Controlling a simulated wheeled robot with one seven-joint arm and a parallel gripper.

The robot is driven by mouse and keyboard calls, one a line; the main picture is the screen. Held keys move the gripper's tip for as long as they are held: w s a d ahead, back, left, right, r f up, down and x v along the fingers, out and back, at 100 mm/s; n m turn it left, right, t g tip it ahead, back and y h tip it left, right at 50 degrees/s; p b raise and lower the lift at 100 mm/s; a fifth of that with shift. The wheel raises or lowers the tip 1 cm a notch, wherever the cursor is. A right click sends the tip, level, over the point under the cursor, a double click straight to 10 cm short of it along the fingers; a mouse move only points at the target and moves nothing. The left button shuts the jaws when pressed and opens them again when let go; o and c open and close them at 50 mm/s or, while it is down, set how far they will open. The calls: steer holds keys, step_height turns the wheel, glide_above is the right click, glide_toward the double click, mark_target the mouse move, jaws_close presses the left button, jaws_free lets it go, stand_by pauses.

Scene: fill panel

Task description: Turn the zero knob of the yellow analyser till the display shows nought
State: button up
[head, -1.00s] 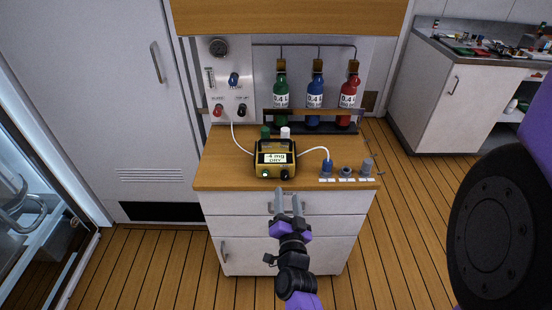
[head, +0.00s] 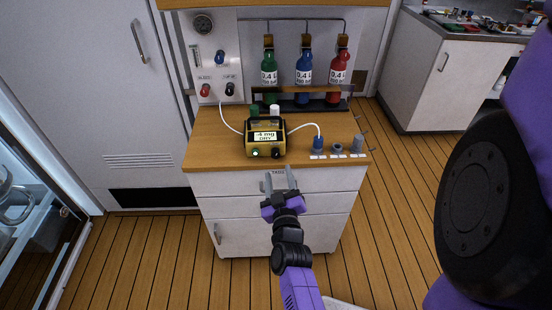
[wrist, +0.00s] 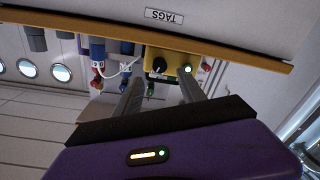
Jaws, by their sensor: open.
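The yellow analyser (head: 250,144) stands on the wooden bench top. Its display (head: 266,136) appears to read -4 mg, with a smaller word below that looks like DRY. A black knob (head: 276,153) is at the lower right of its front, and a lit green light (head: 255,154) at the lower left. In the wrist view the analyser (wrist: 174,63) shows beyond the fingers, with the knob (wrist: 159,65) between their directions. My gripper (head: 278,180) is open and empty, in front of the drawers, below and apart from the knob. It also shows in the wrist view (wrist: 161,88).
The bench's front edge (head: 230,167) and a drawer labelled TAGS lie by my gripper. White tubes run from the analyser to the wall panel (head: 225,75) and to a blue-topped fitting (head: 318,143). Green (head: 269,68), blue (head: 304,68) and red (head: 339,68) bottles stand behind.

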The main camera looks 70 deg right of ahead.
mark_target(276, 156)
steer(key=shift+p+x, duration=0.4)
steer(key=shift+x, duration=3.45)
jaws_close()
